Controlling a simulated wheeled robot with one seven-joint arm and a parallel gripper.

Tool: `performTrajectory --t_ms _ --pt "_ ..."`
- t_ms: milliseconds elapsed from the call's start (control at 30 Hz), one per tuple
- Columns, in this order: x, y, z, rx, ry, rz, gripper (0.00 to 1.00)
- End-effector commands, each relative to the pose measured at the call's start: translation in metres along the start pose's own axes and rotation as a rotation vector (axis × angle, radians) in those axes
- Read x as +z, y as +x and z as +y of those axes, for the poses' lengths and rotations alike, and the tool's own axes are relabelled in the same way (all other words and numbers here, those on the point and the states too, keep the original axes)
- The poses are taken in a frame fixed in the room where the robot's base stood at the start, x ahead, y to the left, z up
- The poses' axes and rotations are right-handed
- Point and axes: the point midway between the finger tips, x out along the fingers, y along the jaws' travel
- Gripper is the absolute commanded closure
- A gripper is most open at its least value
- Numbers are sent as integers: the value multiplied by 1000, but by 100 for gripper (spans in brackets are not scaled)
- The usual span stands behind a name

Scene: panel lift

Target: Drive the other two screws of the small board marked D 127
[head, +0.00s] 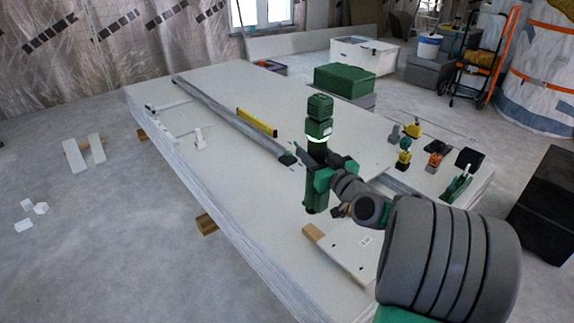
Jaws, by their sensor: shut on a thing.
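My gripper (328,174) is shut on an upright green and black power driver (319,128) with a lit ring around its body. The driver is over the big stack of panels, up and left of the small board in the picture. The small pale board (345,254) lies near the front of the stack, with a little white label too small to read. A few dark specks show on it; I cannot tell whether they are screws. The driver's tip is not clear.
The panel stack (225,165) has a long rail (230,115) and a yellow level (257,122) on it. Several hand tools, including a yellow one (405,152), stand at the right. A green case (344,80) is behind.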

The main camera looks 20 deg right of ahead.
Motion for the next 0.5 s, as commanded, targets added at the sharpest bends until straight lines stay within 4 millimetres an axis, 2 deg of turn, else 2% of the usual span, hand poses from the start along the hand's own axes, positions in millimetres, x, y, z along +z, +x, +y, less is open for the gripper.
performTrajectory --t_ms 33,167,300,500 --pt "-3 6 24 27 1 3 100" --pt "8 18 82 90 0 4 100" --pt "29 24 143 158 -1 3 100" --pt "69 21 218 248 -2 1 100"
